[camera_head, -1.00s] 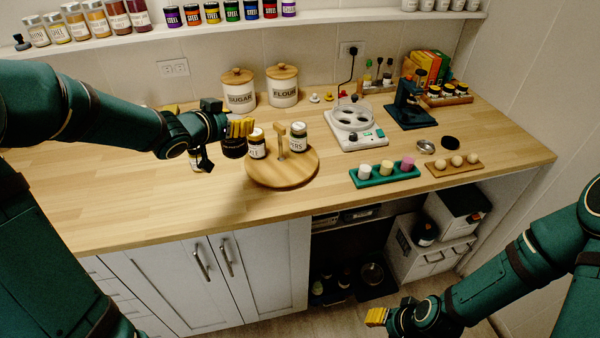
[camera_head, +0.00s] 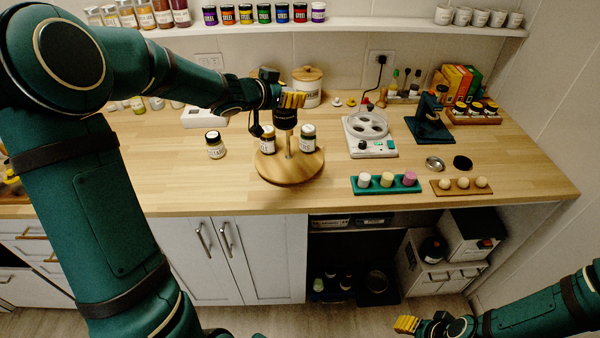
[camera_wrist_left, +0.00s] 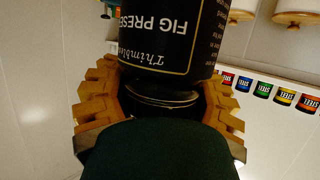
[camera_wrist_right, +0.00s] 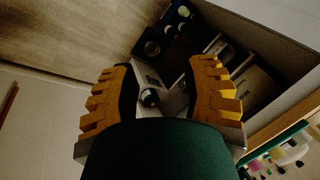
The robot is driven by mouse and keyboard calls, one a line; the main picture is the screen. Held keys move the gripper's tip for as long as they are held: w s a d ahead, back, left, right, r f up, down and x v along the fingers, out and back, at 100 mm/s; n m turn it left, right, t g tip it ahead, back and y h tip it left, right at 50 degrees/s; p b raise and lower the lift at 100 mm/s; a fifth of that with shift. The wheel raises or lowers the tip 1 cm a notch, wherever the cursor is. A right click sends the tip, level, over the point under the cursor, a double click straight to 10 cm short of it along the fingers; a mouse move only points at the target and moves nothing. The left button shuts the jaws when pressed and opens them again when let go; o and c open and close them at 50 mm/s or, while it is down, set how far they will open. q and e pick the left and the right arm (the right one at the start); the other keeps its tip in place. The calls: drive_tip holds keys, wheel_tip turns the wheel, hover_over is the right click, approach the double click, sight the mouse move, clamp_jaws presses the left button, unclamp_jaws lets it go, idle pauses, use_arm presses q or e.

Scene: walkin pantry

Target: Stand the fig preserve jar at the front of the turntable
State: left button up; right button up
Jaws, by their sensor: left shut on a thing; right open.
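My left gripper (camera_head: 291,99) is shut on the fig preserve jar (camera_head: 286,119), a dark jar with a black label. The left wrist view shows the jar (camera_wrist_left: 168,40) between the yellow fingers, its "FIG PRESE…" lettering inverted in the picture. In the head view the jar is in the air over the round wooden turntable (camera_head: 290,176) and hides the top of its centre post. Two labelled jars stand on the turntable, one left (camera_head: 268,140) and one right (camera_head: 308,139) of the post. The turntable's front is bare. My right gripper (camera_head: 406,324) is open and empty, low before the cabinets.
Another jar (camera_head: 215,146) stands on the counter left of the turntable. A canister (camera_head: 308,88) stands behind.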

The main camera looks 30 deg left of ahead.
use_arm(q)
drive_tip(key=shift+w+d+r, duration=0.2)
drive_tip(key=shift+w, duration=0.05)
drive_tip(key=shift+f+b, duration=3.9)
drive_tip(key=shift+f, duration=5.05)
use_arm(e)
wheel_tip(320, 180, down, 8)
drive_tip(key=s, duration=0.2)
drive_tip(key=shift+d+r+g, duration=0.15)
drive_tip(key=shift+r+g, duration=0.05)
drive_tip(key=shift+g, duration=0.1)
use_arm(q)
drive_tip(key=shift+f, duration=0.2)
drive_tip(key=o, duration=1.4)
